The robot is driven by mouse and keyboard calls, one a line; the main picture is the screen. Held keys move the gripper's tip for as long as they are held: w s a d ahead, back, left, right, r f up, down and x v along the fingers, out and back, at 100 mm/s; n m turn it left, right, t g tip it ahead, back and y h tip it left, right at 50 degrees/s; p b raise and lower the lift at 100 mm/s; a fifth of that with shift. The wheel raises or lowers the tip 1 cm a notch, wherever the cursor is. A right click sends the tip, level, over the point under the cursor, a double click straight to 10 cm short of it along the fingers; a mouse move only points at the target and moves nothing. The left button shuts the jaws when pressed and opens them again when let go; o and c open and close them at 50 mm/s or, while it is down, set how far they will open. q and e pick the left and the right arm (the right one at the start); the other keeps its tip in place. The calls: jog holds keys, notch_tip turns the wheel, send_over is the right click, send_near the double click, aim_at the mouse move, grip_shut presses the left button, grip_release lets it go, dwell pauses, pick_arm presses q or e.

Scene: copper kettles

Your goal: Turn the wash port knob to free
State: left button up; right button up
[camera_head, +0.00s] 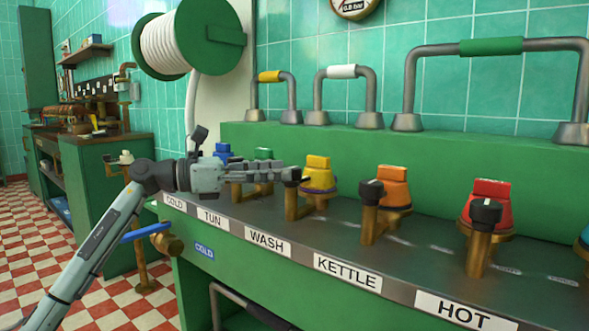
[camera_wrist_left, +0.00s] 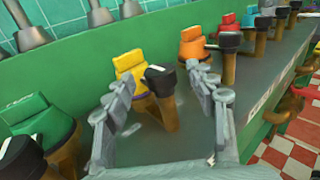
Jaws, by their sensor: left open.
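The wash port's yellow knob (camera_head: 319,168) sits on a brass base with a purple ring, behind the WASH label (camera_head: 268,241). A brass post (camera_head: 291,205) with a black cap stands in front of it. In the wrist view the yellow knob (camera_wrist_left: 131,66) is just beyond the black cap (camera_wrist_left: 160,80). My left gripper (camera_head: 298,175) reaches in from the left at the height of the post's cap. In the wrist view its open fingers (camera_wrist_left: 163,79) stand on either side of the capped post. Whether they touch it cannot be told. My right gripper is out of view.
The green knob (camera_head: 263,154) and blue knob (camera_head: 222,150) stand left of the yellow one. The orange knob (camera_head: 393,174) and red knob (camera_head: 489,190) stand to the right, with black-capped posts. Metal arch handles (camera_head: 343,72) rise behind. A hose reel (camera_head: 165,45) hangs upper left.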

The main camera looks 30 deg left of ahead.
aim_at(292, 168)
pick_arm(q)
jog(key=shift+x, duration=1.9)
jog(key=c, duration=1.2)
